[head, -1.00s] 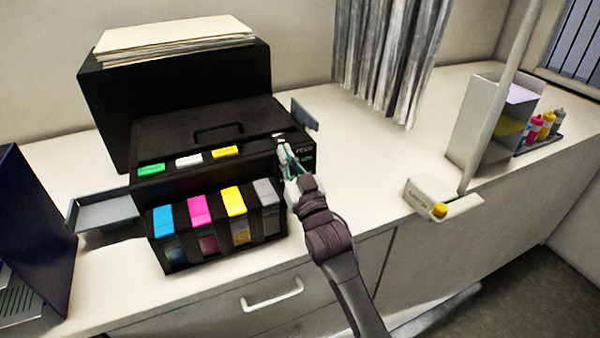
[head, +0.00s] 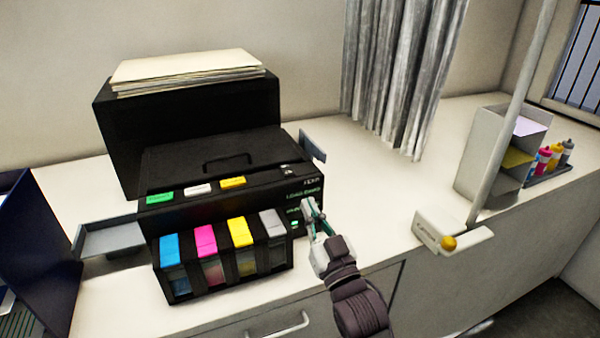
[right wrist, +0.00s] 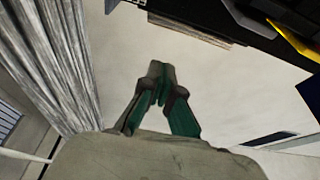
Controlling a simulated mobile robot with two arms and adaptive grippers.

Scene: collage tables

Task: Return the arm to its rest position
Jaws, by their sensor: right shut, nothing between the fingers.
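My right gripper (head: 313,215) is in front of the right end of the black printer (head: 215,160), close to its front panel. In the head view I cannot tell whether it touches the panel. In the right wrist view the gripper (right wrist: 163,80) has its fingertips together with nothing between them, and the pale counter lies behind them. My right arm comes in from the bottom of the head view. My left gripper is in neither view.
Ink tanks with blue, magenta, yellow and grey lids (head: 240,232) stand at the printer's front. A white box with a yellow knob (head: 437,232) and a pole are to the right. A shelf unit (head: 483,150) and ink bottles (head: 545,160) stand farther right. Counter between is clear.

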